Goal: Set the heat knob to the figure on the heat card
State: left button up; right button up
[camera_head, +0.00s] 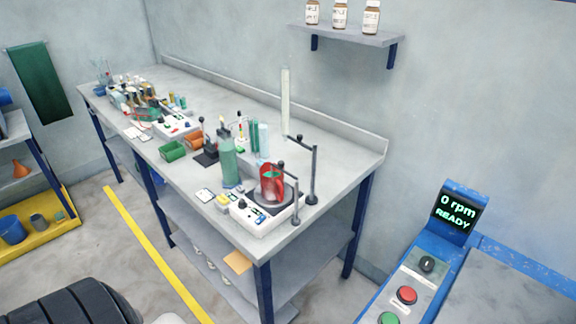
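A white hotplate-like unit (284,219) stands at the near right end of the long grey bench, with a red vessel (266,184) on its dark top. A small black knob (242,204) sits on its sloped front panel; its setting is too small to read. A small pale card (205,195) lies on the bench to the left of the unit, and its writing cannot be read. I cannot tell if it is the heat card. Neither of my grippers is in view.
Posts with arms (313,178) stand around the unit. A tall green cylinder (229,162) and bins (172,151) stand to its left. At right, a blue console has a display (458,212) reading "0 rpm READY", a black knob (427,264) and red and green buttons.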

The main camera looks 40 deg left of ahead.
aim_at(242, 204)
jog(key=k+u, duration=0.1)
jog(key=u, duration=1.15)
